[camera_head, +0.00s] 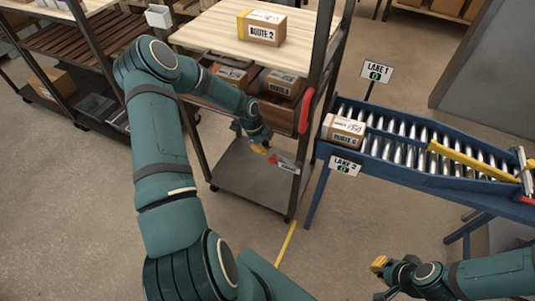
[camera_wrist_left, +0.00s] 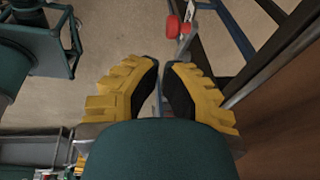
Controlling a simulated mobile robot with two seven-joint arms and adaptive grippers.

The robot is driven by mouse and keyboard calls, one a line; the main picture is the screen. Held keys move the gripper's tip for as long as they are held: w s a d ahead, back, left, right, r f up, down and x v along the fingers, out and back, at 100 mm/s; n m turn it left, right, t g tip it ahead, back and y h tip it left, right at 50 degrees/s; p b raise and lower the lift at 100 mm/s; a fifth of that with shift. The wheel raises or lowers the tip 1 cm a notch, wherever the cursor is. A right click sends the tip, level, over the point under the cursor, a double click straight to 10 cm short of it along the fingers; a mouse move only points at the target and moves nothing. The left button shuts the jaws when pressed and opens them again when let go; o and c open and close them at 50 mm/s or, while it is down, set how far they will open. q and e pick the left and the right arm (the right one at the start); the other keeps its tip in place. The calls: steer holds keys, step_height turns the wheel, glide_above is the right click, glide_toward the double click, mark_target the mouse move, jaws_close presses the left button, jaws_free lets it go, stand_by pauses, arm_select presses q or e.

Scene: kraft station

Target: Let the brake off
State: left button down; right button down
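A wheeled shelf cart (camera_head: 240,180) stands at the centre, with a curved red handle (camera_head: 306,108) on its near right post. A small red and pale piece (camera_head: 285,163) with a label sits low at the cart's right side; I cannot tell for sure that it is the brake. My left gripper (camera_head: 262,148) is just left of and above that piece. In the left wrist view its yellow-and-black fingers (camera_wrist_left: 163,68) are a narrow gap apart, with nothing clearly gripped. Red rounded parts (camera_wrist_left: 180,27) show beyond the fingertips. My right gripper (camera_head: 380,264) is at the lower right, away from the cart.
A blue roller conveyor (camera_head: 420,176) with a yellow bar stands to the right, holding a box (camera_head: 343,131) at its near end. Boxes sit on the cart, one on its top shelf (camera_head: 262,27). Racks stand at left. Floor between cart and right arm is clear.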

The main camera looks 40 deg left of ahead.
arm_select(q)
steer(key=shift+s+a+r, duration=0.15)
steer(key=shift+a+r, duration=0.3)
steer(key=shift+r, duration=0.35)
steer(key=shift+s+a+r, duration=0.2)
steer(key=shift+a+r, duration=0.2)
steer(key=shift+r, duration=0.35)
steer(key=shift+s+a+r, duration=0.15)
steer(key=shift+a+r, duration=0.3)
steer(key=shift+r, duration=0.35)
steer(key=s+d+f+n+h+b, duration=0.1)
steer(key=d+f+n, duration=0.25)
steer(key=d, duration=0.75)
steer(key=d+f+n+h+b, duration=0.15)
steer(key=d+n, duration=0.25)
steer(key=d, duration=0.6)
steer(key=s+d+f+n+y+b, duration=0.1)
steer(key=s+d+f+n, duration=0.2)
steer(key=s+d+n, duration=0.8)
steer(key=shift+s+d, duration=0.45)
steer(key=shift+s, duration=0.2)
